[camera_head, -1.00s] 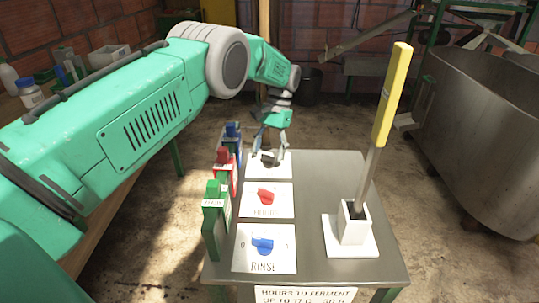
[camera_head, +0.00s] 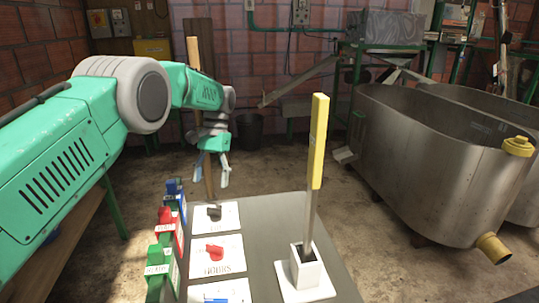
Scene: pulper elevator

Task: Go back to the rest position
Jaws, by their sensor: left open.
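My left arm comes in from the left, and its gripper (camera_head: 211,178) hangs open and empty above the far left edge of the grey table (camera_head: 275,228). It points down, with the dark knob (camera_head: 214,212) on the farthest white panel below it and apart from it. My right gripper is not in view.
A red knob (camera_head: 214,252) sits on the middle panel. Blue, red (camera_head: 166,222) and green (camera_head: 160,260) blocks stand along the table's left edge. A yellow-handled tool (camera_head: 319,140) stands tilted in a white holder (camera_head: 304,268). A large metal tank (camera_head: 420,160) stands right.

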